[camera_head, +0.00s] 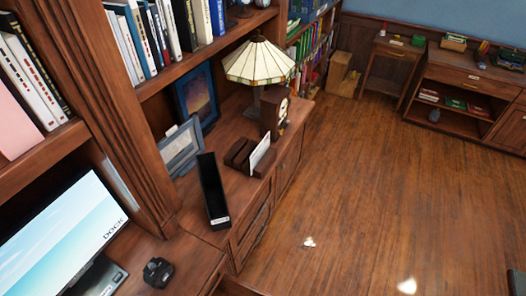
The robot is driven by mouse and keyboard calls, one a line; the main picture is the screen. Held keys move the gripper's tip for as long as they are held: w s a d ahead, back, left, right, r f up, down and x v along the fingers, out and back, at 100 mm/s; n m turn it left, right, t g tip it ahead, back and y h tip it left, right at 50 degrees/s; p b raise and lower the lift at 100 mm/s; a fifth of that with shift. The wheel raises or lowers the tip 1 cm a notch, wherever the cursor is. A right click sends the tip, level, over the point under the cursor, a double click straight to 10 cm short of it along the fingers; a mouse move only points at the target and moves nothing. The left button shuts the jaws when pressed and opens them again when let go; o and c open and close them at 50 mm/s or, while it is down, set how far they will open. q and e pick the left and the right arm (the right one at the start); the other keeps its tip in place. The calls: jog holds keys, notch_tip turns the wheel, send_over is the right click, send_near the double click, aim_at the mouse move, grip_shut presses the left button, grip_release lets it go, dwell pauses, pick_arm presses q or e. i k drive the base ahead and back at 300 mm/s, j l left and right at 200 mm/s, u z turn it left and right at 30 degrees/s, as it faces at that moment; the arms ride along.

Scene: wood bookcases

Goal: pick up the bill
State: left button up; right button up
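A white sheet or envelope (260,153) stands upright in a dark wooden letter holder (240,152) on the cabinet top, in the middle of the head view. It may be the bill, but no writing on it is legible at this size. Neither of my grippers can be made out in the view, and nothing is seen touching the white sheet.
Beside the holder are a long black tray (212,188), a wooden clock (274,112), a stained-glass lamp (259,62) and picture frames (181,147). A monitor (58,240) and small black object (157,272) occupy the desk. Floor (370,190) is mostly open right.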

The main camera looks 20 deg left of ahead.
aim_at(255, 158)
jog(key=u, duration=1.3)
jog(key=l+u, duration=0.1)
jog(key=u, duration=0.3)
jog(key=k+u, duration=0.1)
jog(key=u, duration=0.35)
jog(key=l+u, duration=0.1)
jog(key=u, duration=0.3)
jog(key=k+u, duration=0.15)
jog(key=u, duration=0.7)
jog(key=k+l+u, duration=0.2)
jog(key=u, duration=0.2)
jog(key=k+l+u, duration=0.1)
jog(key=k+u, duration=0.6)
jog(key=u, duration=0.15)
jog(key=k+u, duration=0.45)
jog(key=k+j+u, duration=0.15)
jog(key=u, duration=0.25)
jog(key=k+l+u, duration=0.15)
jog(key=k+u, duration=0.65)
jog(key=k+j+u, duration=0.1)
jog(key=k+u, duration=0.3)
jog(key=k, duration=0.15)
jog(key=k+j+u, duration=0.25)
jog(key=k+u, duration=0.15)
jog(key=k+l+z, duration=0.65)
jog(key=k, duration=0.25)
jog(key=z, duration=2.4)
